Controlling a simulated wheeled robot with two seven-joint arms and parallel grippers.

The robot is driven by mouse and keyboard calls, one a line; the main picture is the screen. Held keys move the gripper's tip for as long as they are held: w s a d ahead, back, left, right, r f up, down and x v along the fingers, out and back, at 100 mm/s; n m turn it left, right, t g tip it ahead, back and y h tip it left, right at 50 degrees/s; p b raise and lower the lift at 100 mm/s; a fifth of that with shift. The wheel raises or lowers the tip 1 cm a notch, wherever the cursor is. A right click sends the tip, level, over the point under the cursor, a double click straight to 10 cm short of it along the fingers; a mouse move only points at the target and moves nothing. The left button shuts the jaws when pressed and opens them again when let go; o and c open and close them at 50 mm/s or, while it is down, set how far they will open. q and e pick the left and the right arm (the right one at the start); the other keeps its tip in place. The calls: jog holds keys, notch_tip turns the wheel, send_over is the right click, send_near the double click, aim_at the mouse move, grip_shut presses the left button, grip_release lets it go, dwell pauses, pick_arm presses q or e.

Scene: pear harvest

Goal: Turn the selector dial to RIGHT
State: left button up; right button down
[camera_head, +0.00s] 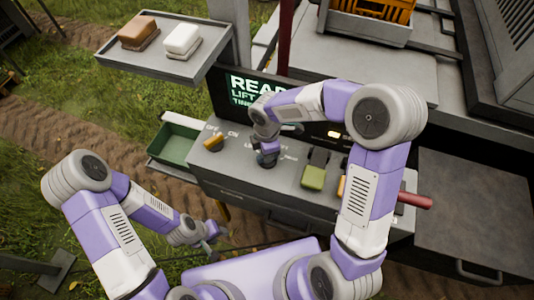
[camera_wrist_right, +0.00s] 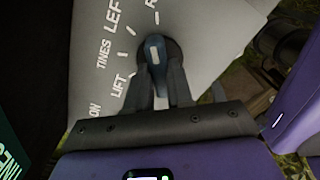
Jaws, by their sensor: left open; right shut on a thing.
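The selector dial (camera_wrist_right: 155,55) is a blue-grey knob with a white mark on a dark round base. It sits on the grey panel, with tick marks and the labels LIFT, TINES, LEFT and a partly cut-off R around it. My right gripper (camera_wrist_right: 158,88) is shut on the knob, one finger on each side. The knob's long side points roughly toward the tick by the R; its exact setting I cannot tell. In the head view, my right gripper (camera_head: 267,155) covers much of the dial. My left gripper (camera_head: 213,236) is open and empty, low, in front of the console.
A yellow-orange switch (camera_head: 213,142) is left of the dial, a green lever (camera_head: 314,176) right of it, and a red handle (camera_head: 414,201) farther right. A lit screen (camera_head: 245,90) stands behind. A green bin (camera_head: 178,144) and a tray (camera_head: 150,62) with two blocks are at left.

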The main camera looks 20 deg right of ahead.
jog(key=shift+m, duration=0.6)
jog(key=c, duration=1)
grip_release()
notch_tip(320, 180, up, 8)
jog(key=shift+f, duration=0.2)
